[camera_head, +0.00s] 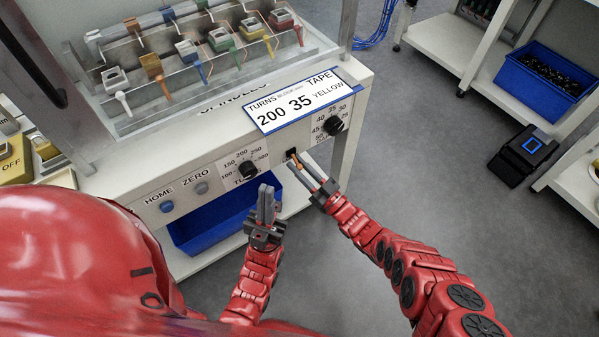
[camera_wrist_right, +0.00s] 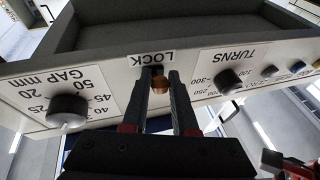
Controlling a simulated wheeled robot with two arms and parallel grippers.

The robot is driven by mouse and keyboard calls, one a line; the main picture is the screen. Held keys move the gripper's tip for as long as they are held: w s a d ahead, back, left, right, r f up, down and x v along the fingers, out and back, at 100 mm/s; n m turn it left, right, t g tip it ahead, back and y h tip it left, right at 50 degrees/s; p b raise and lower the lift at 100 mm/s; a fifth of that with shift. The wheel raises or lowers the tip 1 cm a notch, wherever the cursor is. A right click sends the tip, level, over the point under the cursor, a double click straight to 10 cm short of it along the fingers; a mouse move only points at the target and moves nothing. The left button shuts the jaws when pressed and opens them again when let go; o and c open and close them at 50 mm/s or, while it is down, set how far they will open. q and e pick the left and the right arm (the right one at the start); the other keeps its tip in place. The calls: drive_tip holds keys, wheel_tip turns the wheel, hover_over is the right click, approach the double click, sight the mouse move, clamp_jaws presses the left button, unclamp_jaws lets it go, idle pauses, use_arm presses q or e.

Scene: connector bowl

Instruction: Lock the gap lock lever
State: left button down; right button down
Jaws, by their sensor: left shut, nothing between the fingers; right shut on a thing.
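The gap lock lever (camera_head: 296,160) is a small copper-orange lever in a dark slot on the machine's front panel, between the turns knob and the gap knob. In the right wrist view the lever (camera_wrist_right: 159,84) shows under the LOCK label (camera_wrist_right: 153,59). My right gripper (camera_head: 301,168) is at the lever, shut on it, with one finger on each side; its fingers (camera_wrist_right: 160,90) also show in the right wrist view. The lever's base is partly hidden in the slot. My left gripper (camera_head: 266,192) is shut and empty, in front of the panel and left of the lever.
The gap knob (camera_head: 333,125) is right of the lever and the turns knob (camera_head: 248,169) is left of it. A sign (camera_head: 300,100) reads 200, 35, YELLOW. HOME (camera_head: 167,206) and ZERO (camera_head: 202,188) buttons sit further left. A blue bin (camera_head: 215,225) is below the panel.

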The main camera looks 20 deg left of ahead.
drive_tip(key=c, duration=0.7)
unclamp_jaws()
drive_tip(key=v, duration=1.7)
drive_tip(key=shift+d+p, duration=0.2)
drive_tip(key=shift+p, duration=0.15)
